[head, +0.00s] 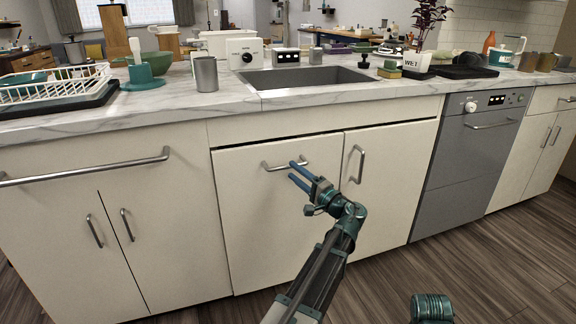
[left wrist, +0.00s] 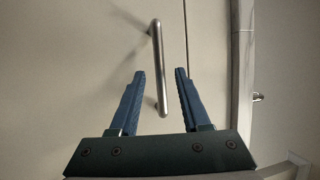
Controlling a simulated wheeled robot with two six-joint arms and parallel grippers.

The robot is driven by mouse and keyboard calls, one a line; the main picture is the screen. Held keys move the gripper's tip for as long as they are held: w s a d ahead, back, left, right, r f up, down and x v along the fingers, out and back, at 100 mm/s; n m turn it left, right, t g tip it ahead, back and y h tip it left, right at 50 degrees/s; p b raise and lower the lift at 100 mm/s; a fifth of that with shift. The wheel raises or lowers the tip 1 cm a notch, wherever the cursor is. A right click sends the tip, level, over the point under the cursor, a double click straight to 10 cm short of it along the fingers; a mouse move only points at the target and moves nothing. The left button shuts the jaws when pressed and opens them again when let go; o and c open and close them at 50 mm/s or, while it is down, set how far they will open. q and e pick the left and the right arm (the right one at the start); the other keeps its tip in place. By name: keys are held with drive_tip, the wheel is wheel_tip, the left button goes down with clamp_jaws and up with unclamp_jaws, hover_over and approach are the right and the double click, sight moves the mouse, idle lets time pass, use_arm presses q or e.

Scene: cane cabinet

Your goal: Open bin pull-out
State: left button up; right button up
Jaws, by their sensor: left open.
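The bin pull-out (head: 260,225) is a cream front below the sink, and it looks shut. Its horizontal metal handle (head: 270,167) is near the top edge, partly hidden by my fingers in the head view. My left gripper (head: 291,169) is open, with its blue fingertips at the right part of the handle. In the left wrist view the handle (left wrist: 157,55) shows as an upright bar between the two open fingers (left wrist: 160,73), with a gap on each side. I cannot tell how deep the bar sits between them. My right gripper is not in view.
A cabinet door (head: 385,200) with an upright handle (head: 358,164) is just right of the pull-out. A grey dishwasher (head: 465,165) stands farther right. The marble counter (head: 160,107) with the sink (head: 305,80) overhangs above. The wood floor (head: 480,270) in front is clear.

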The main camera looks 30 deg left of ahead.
sight(288, 167)
use_arm(q)
drive_tip(key=shift+x, duration=1.95)
clamp_jaws()
drive_tip(key=shift+d, duration=0.1)
